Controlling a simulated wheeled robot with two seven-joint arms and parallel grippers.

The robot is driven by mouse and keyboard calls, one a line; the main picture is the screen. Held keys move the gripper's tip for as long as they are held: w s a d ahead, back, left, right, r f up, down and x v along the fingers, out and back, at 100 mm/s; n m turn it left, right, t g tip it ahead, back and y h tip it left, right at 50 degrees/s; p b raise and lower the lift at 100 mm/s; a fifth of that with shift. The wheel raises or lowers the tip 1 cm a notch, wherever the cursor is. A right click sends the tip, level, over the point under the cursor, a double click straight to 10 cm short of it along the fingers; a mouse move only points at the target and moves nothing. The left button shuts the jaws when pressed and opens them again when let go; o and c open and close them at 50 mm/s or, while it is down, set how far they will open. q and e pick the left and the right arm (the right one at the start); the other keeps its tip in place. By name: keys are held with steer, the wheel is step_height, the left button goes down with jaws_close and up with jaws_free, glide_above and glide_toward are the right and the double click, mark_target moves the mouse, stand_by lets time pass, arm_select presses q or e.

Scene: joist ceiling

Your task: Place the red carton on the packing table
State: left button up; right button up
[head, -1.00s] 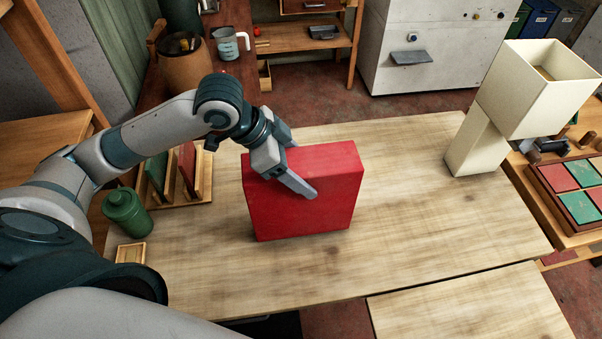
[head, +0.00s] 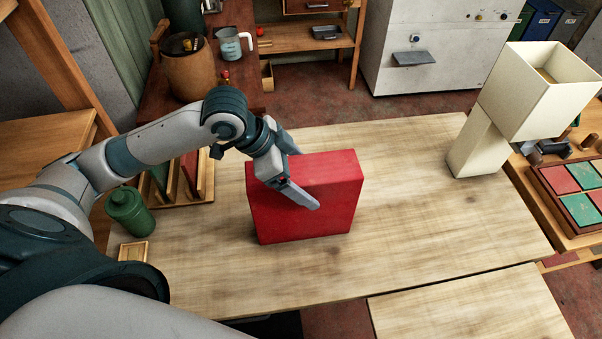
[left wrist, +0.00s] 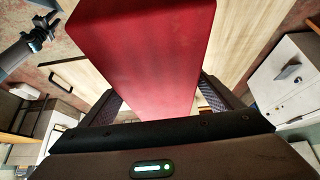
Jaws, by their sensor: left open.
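The red carton (head: 320,205) is a large plain block, upright on the pale wooden packing table (head: 410,215). Its base appears to rest on the tabletop. My left gripper (head: 303,172) is open at the top left part of the carton, one finger over its near face and the other behind it. In the left wrist view the carton (left wrist: 150,55) fills the middle between the two fingers; any contact is hard to tell. A dark gripper, apparently my right gripper (left wrist: 38,35), shows small at the upper left of that view, clear of the carton.
A cream lamp-like block shape (head: 478,145) stands at the table's right. A green canister (head: 130,212), a small wooden tray (head: 134,251) and a slotted rack (head: 205,190) are at the left. The tabletop right of the carton is clear.

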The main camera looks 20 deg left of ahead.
arm_select(q)
steer(key=b+v, duration=0.1)
steer(key=v, duration=1.1)
steer(key=shift+r, duration=0.1)
stand_by(0.6)
